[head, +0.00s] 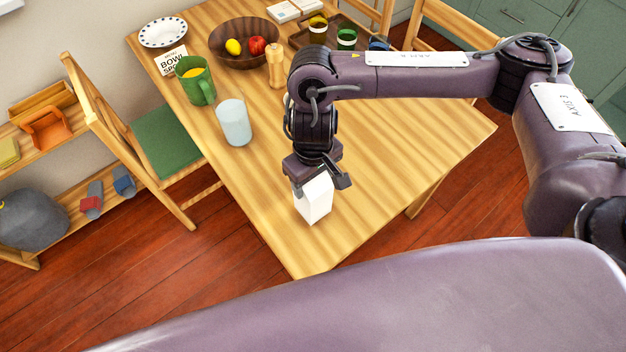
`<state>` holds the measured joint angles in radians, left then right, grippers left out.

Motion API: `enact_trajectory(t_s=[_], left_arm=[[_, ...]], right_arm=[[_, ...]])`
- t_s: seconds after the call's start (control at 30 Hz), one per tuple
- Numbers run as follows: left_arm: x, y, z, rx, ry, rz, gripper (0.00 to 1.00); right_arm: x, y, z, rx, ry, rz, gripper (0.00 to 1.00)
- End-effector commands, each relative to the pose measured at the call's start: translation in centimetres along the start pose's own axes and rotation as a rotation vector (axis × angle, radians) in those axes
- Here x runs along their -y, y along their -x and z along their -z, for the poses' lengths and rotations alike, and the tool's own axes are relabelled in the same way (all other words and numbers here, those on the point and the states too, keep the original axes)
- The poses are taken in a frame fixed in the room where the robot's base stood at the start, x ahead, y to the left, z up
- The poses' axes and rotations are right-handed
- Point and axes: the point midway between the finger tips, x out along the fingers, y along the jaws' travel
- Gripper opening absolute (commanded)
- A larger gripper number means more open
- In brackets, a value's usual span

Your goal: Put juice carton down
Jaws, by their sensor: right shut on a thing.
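The juice carton (314,203) is a plain white box near the front corner of the wooden table (424,135). My right gripper (318,180) comes down from above and is shut on the top of the carton. The carton stands about upright, slightly tilted in the picture. Its lower end is at or just above the tabletop; I cannot tell whether it touches. My left gripper is not in view.
A pale glass (234,122) and a green pitcher (196,82) stand left of my right arm. A pepper mill (275,66), a fruit bowl (244,56) and a tray with cups (301,38) are farther back. The tabletop right of the carton is clear; table edges are close.

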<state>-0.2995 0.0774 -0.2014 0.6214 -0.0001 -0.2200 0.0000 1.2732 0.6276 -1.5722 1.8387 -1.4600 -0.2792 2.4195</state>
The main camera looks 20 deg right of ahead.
Motion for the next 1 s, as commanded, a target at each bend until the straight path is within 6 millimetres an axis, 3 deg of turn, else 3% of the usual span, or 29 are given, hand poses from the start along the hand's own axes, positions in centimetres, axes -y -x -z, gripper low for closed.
enact_trajectory(t_s=[0.1,0.47,0.5,0.67,1.0], left_arm=[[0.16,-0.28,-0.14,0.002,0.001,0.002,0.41],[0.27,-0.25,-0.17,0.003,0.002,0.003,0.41],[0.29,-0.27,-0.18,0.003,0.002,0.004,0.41],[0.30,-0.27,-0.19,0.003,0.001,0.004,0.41],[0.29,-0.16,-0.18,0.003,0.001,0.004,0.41]], right_arm=[[0.01,-0.84,0.08,-0.002,0.000,0.000,0.00],[0.01,-1.04,0.10,-0.003,0.000,0.000,0.00],[-0.01,-1.15,0.03,-0.001,0.000,-0.001,0.64],[-0.02,-1.13,0.03,-0.001,0.000,-0.001,0.83],[-0.04,-0.66,0.07,-0.002,0.001,-0.001,0.83]])
